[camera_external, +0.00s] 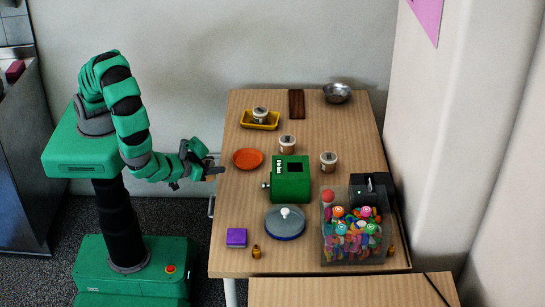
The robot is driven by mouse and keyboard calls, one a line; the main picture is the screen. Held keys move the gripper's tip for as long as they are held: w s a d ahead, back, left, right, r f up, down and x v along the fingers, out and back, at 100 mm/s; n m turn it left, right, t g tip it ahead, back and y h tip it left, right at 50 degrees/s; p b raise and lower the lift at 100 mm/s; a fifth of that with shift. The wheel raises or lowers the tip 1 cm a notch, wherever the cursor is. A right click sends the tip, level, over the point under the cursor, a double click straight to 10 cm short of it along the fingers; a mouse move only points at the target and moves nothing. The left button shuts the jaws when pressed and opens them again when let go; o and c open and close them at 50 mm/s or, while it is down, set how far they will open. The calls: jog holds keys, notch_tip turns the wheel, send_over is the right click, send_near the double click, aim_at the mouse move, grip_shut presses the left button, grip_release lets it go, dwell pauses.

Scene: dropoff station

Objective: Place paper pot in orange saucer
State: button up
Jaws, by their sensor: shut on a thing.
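The orange saucer (248,158) lies flat and empty on the left part of the table. My gripper (213,172) is at the table's left edge, left of the saucer and a little lower in the picture. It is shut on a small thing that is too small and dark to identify. Three small pale pots with dark bands are in view. One pot (260,114) sits in a yellow tray, one pot (287,144) stands right of the saucer, and one pot (328,161) stands farther right. I cannot tell which pot is paper.
The yellow tray (246,121) is behind the saucer. A clear bin (350,245) of colourful pieces is at right. A metal bowl (337,93) is at the back.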

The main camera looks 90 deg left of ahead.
jog(key=s, duration=0.2)
jog(key=s+p, duration=0.1)
jog(key=shift+s+a+r, duration=0.15)
jog(key=shift+a+r, duration=0.2)
jog(key=shift+s+a+f+p, duration=0.1)
jog(key=shift+s+a+p, duration=0.15)
jog(key=shift+s+p, duration=0.8)
